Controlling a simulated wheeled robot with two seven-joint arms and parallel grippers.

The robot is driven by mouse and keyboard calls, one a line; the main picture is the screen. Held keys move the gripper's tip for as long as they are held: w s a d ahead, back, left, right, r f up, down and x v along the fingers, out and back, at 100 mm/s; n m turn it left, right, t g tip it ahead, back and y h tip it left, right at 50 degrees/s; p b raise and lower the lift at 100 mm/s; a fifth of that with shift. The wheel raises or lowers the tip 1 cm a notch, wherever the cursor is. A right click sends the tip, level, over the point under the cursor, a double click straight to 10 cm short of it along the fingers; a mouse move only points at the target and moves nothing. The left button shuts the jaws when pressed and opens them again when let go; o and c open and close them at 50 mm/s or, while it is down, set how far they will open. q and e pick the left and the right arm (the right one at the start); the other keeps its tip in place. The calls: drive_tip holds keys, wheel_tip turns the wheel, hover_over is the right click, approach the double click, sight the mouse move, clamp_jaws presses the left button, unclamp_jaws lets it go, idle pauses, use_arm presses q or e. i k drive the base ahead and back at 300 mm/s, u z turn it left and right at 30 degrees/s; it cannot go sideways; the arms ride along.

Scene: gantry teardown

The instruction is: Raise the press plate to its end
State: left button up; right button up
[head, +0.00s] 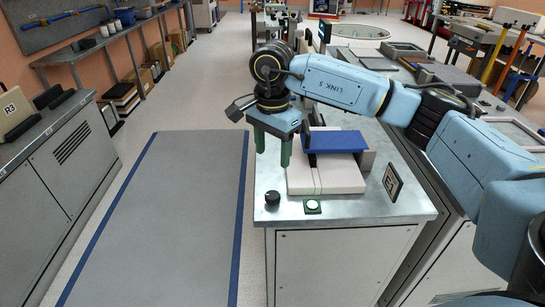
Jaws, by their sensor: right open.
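The press plate looks to be the flat blue slab (334,141) on the metal-topped bench in the head view. It sits level above a pale block (335,177); whether it touches the block I cannot tell. My right gripper (273,147) points down at the left of the blue slab, its two green fingers apart and nothing seen between them. Whether a finger touches the slab or the block is unclear. My right arm passes behind and above the slab and hides part of what stands behind it. My left gripper is not in view.
A black knob (272,198) and a green-based white button (312,206) sit on the bench's front edge. A dark sign plate (392,182) stands at the right edge. Grey mat floor (165,215) lies clear to the left.

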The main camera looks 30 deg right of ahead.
sight(333, 141)
drive_tip(key=k, duration=1)
